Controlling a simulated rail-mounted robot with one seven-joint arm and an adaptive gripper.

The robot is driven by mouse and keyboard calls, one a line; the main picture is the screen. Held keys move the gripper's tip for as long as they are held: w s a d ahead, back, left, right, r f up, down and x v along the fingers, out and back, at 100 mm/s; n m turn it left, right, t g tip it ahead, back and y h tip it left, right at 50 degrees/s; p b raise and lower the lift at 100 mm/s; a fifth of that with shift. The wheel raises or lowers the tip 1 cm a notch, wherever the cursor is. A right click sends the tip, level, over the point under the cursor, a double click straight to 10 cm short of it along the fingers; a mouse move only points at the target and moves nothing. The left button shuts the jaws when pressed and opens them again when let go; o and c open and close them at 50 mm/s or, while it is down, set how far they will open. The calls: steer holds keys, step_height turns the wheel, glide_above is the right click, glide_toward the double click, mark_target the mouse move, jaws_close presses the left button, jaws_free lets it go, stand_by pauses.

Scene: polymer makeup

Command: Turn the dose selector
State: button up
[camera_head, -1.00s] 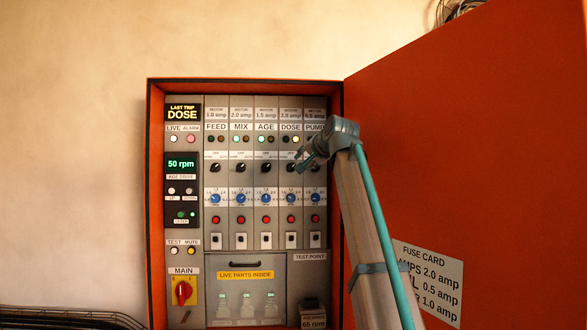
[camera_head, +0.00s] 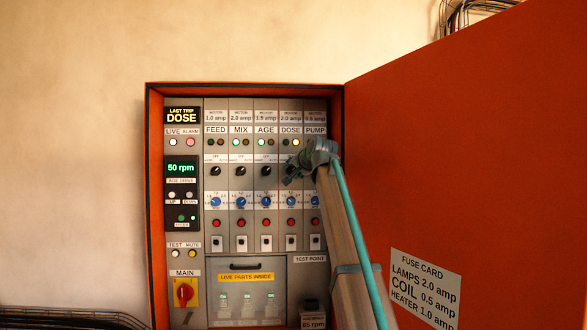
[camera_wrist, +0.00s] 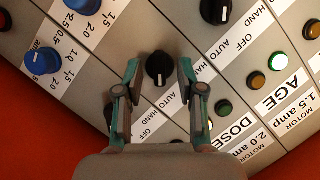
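The dose selector (camera_wrist: 160,68) is a black knob with a white pointer line, in the DOSE column of the panel. In the wrist view it sits between the two fingertips of my gripper (camera_wrist: 158,72). The fingers are open, one on each side of the knob, with a narrow gap showing on both sides. The pointer line faces down in that view, toward the printed OFF, HAND and AUTO scale. In the head view my gripper (camera_head: 287,179) is in front of the DOSE column and hides the selector there. Contact with the knob cannot be told.
The AGE selector (camera_wrist: 215,11) and the blue dials (camera_wrist: 42,61) are close by. The PUMP selector is largely hidden behind a finger. The orange cabinet's open door (camera_head: 450,150) stands to the right of my arm. The red main switch (camera_head: 184,292) is at lower left.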

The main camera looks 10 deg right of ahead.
steer(key=shift+c, duration=0.3)
jaws_close()
steer(key=shift+b, duration=0.35)
steer(key=n+h+b, duration=0.1)
steer(key=b, duration=0.1)
steer(key=n+b, duration=0.1)
steer(key=n, duration=0.1)
steer(key=shift+w+a+g+h+b, duration=0.1)
steer(key=shift+a+g+h+b, duration=0.05)
steer(key=shift+g+h+b, duration=0.2)
steer(key=n+h+b, duration=0.2)
steer(key=n, duration=0.1)
steer(key=shift+a+b, duration=0.15)
steer(key=shift+b, duration=0.2)
steer(key=shift+r, duration=0.1)
steer(key=shift+o, duration=0.3)
jaws_free()
